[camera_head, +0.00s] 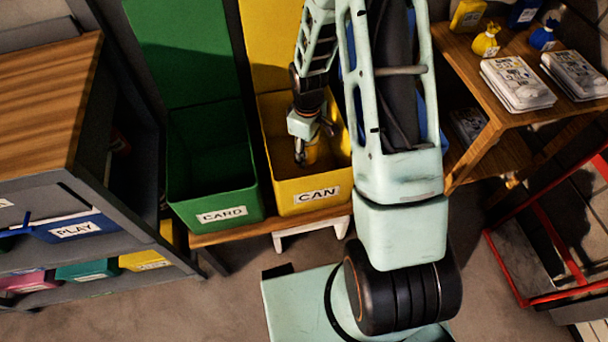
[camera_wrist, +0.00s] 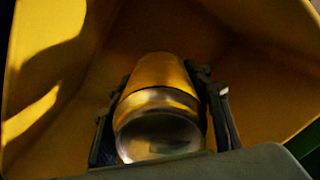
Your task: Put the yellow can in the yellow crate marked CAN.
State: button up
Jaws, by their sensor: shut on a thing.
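The yellow crate marked CAN (camera_head: 283,197) stands on a low wooden bench, with its label on the front wall. My gripper (camera_head: 306,160) points down inside the crate's opening. It is shut on the yellow can (camera_head: 311,152), which is partly hidden by the fingers in the head view. In the wrist view the yellow can (camera_wrist: 160,110) sits between the two fingers (camera_wrist: 163,130), its silver end facing the camera. The yellow crate walls (camera_wrist: 45,75) surround it. I cannot tell whether the can touches the crate floor.
A green crate marked CARD (camera_head: 215,205) stands directly left of the yellow one. A shelf unit with a wooden top (camera_head: 45,75) is at the left. A wooden table (camera_head: 470,75) with paper stacks, bags and containers is at the right, near a red metal frame (camera_head: 545,298).

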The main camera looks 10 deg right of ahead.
notch_tip(320, 180, down, 11)
jog(key=b, duration=0.2)
jog(key=shift+r+b, duration=0.2)
jog(key=shift+b, duration=0.15)
jog(key=shift+f, duration=0.1)
jog(key=shift+f+b, duration=0.3)
jog(key=shift+b, duration=0.05)
jog(key=o, duration=0.8)
jog(key=shift+r, duration=0.1)
notch_tip(320, 180, up, 13)
jog(key=p, duration=0.4)
jog(key=shift+f, duration=0.2)
